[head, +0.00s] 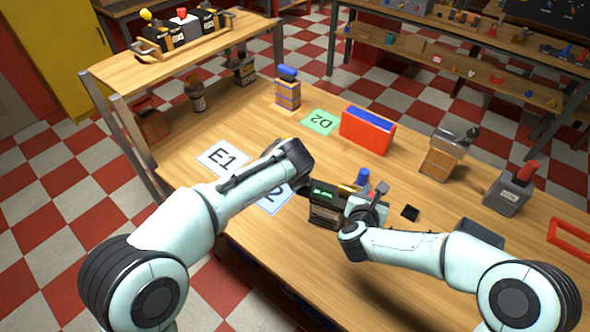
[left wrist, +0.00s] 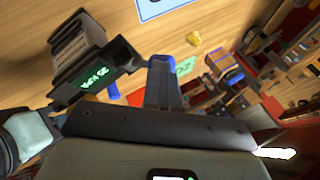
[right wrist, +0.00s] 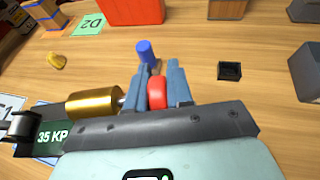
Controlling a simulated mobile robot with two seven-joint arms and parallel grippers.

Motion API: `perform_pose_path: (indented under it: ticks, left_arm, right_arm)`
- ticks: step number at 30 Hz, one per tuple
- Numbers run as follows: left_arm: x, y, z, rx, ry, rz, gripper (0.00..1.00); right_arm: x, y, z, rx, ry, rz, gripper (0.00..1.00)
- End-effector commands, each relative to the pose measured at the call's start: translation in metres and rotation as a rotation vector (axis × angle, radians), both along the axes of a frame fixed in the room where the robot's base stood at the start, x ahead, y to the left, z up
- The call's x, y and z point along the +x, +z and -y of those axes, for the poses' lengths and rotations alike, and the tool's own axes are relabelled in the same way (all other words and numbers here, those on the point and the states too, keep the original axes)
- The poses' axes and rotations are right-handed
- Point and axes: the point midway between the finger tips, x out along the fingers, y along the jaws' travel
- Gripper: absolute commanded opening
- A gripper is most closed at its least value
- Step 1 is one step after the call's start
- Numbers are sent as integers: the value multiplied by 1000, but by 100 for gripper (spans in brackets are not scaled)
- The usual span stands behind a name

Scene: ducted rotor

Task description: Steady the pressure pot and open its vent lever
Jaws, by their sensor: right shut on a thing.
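The pressure pot (head: 325,211) is a dark box with a green display, standing upright on the bench. The display reads about 35 KP in the right wrist view (right wrist: 47,137). A brass cylinder (right wrist: 95,103) sticks out beside the display, with a red knob (right wrist: 157,92) at its end. My right gripper (right wrist: 157,88) is shut on the red knob. My left gripper (left wrist: 163,72) is at the pot's other side. Its fingers look close together, and the pot's black handle (left wrist: 122,52) reaches to their tips. Whether they grip it is unclear.
A blue-topped peg (right wrist: 147,52) stands close behind the right fingers. A small black square (head: 410,213) lies right of the pot.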

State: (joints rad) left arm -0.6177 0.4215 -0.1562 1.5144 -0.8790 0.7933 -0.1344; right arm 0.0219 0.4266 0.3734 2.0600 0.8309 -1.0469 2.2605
Motion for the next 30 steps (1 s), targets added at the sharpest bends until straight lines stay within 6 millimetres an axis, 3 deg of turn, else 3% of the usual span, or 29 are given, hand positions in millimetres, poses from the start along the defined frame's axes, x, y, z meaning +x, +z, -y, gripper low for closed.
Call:
perform_pose_path:
  ticks: [19, 30]
  left_arm:
    - [2, -1, -5, 4, 6, 2, 0]
    - [-3, -9, 8, 5, 1, -3, 0]
  right_arm:
    - [0, 0, 1, -1, -3, -1, 0]
    - [0, 0, 1, -2, -1, -1, 0]
